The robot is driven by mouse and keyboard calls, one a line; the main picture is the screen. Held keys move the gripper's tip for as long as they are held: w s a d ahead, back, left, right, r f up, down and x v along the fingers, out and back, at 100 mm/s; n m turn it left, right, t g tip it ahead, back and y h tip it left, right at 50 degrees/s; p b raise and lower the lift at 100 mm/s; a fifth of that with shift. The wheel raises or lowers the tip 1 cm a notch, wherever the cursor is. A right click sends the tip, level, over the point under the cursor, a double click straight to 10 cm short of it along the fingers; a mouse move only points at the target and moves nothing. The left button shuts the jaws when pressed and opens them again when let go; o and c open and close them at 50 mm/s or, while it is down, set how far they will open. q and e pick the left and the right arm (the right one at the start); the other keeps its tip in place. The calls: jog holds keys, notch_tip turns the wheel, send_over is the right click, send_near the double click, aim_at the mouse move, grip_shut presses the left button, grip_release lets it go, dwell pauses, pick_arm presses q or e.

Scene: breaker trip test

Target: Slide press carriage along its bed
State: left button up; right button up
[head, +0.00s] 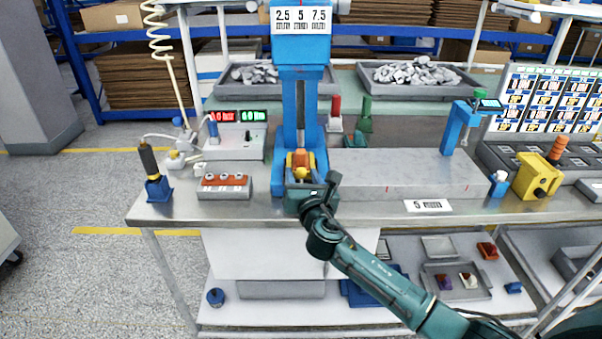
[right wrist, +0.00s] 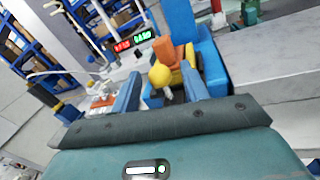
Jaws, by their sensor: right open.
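The blue press (head: 299,115) stands upright on the bench, with a sign reading 2.5, 5 and 7.5 at its top. At its foot sits an orange and yellow part (head: 301,160) on a blue base. I cannot tell for sure which piece is the carriage. A long grey slab (head: 400,172), which may be the bed, extends to the right. My right gripper (head: 303,186) is at the front of the press foot. In the right wrist view its blue fingers (right wrist: 160,88) are open, with the yellow knob (right wrist: 161,75) between or just beyond them; contact is unclear. My left gripper is out of view.
A blue stand (head: 458,128) and a yellow block (head: 536,176) are at the right. Trays of grey parts (head: 418,78) lie behind.

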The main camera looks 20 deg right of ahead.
jog(key=shift+w+d, duration=0.1)
jog(key=shift+w, duration=0.75)
jog(key=shift+c, duration=0.2)
grip_shut()
